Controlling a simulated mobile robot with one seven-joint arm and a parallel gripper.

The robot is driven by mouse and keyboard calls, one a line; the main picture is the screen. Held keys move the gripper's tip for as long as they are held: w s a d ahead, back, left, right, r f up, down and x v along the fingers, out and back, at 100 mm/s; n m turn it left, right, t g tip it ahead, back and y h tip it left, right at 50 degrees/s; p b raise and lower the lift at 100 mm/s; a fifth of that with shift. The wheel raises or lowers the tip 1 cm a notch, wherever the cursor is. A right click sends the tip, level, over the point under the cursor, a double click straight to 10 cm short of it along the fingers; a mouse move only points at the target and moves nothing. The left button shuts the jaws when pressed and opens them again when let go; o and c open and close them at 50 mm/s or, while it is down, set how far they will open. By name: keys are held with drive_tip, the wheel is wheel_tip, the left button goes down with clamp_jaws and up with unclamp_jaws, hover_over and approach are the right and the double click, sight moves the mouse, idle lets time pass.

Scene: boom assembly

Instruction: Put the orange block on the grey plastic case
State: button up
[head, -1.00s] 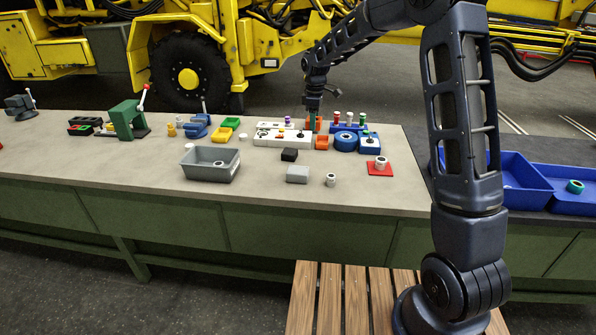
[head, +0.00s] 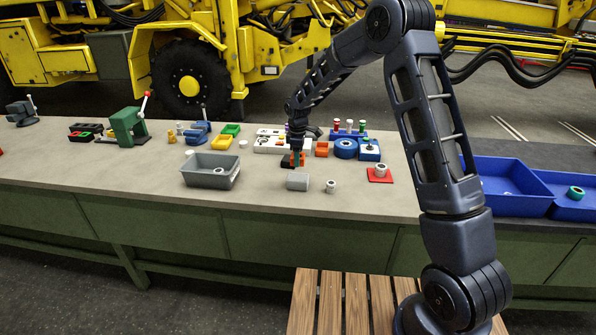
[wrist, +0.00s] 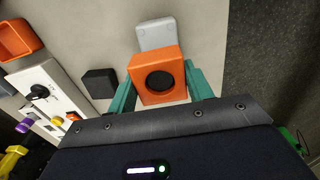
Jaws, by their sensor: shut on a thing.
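My gripper (head: 298,158) is shut on the orange block (wrist: 141,83), which has a round dark recess in its face. In the wrist view the teal fingers (wrist: 160,88) press its two sides. In the head view the orange block (head: 301,160) is largely covered by the gripper. The light grey case (head: 298,182) lies on the bench just in front of the gripper. In the wrist view the case (wrist: 156,33) shows beyond the block, partly covered by it. The block appears held above the bench; the exact gap cannot be told.
A black block (wrist: 100,83) sits close beside the held block. A small grey cylinder (head: 331,186) stands right of the case, and an open grey bin (head: 196,174) left. An orange tray (head: 321,149) and a white fixture (head: 264,145) lie behind. The bench front is clear.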

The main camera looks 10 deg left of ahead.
sight(298, 177)
drive_tip(key=shift+f, duration=3.25)
drive_tip(key=shift+f, duration=0.1)
drive_tip(key=o, duration=1.2)
drive_tip(key=shift+c, duration=0.2)
wheel_tip(298, 177, up, 12)
drive_tip(key=shift+r, duration=0.1)
drive_tip(key=shift+d+r, duration=0.1)
